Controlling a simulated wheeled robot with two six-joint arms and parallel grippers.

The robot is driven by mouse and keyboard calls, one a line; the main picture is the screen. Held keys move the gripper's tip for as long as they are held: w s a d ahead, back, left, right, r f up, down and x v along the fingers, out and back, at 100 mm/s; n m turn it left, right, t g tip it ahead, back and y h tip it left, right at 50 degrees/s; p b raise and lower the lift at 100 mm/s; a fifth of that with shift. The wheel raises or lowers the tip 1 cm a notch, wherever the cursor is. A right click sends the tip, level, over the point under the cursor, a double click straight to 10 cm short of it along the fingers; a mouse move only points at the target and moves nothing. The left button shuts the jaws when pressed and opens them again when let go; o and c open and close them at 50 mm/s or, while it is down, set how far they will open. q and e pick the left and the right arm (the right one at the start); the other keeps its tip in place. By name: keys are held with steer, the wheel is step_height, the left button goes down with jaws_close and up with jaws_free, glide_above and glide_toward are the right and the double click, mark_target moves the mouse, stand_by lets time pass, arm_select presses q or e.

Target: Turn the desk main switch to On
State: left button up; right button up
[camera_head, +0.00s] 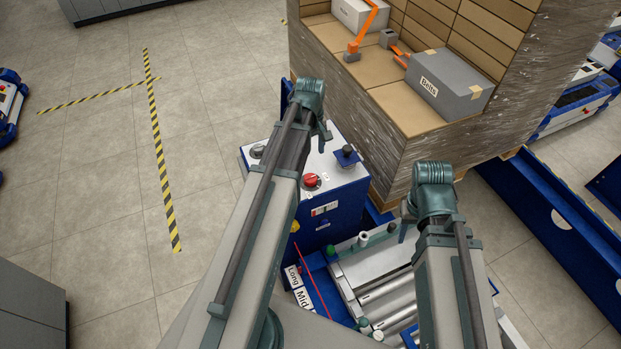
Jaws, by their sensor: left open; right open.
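The desk is a blue cabinet with a pale control top (325,168) in the middle of the head view. A red knob (311,181) sits on the top; its setting is too small to read. A dark blue-black control (347,156) stands to its right, and a round dial (257,151) lies at the left edge. I cannot tell for certain which one is the main switch. My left gripper (325,134) is open and empty above the desk top, beyond the red knob. My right gripper (407,222) is open and empty, right of the desk near the rollers.
A wrapped pallet stack of cartons (400,165) stands close behind and right of the desk, with a grey box (448,86) on it. A roller bed (375,285) lies below right. Open tiled floor (100,210) with striped tape (160,150) is at left.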

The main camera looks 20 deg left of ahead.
mark_target(311, 177)
arm_select(q)
step_height(311, 177, down, 12)
steer(key=b, duration=1)
steer(key=shift+r+b, duration=0.2)
steer(key=shift+b, duration=0.15)
jaws_close()
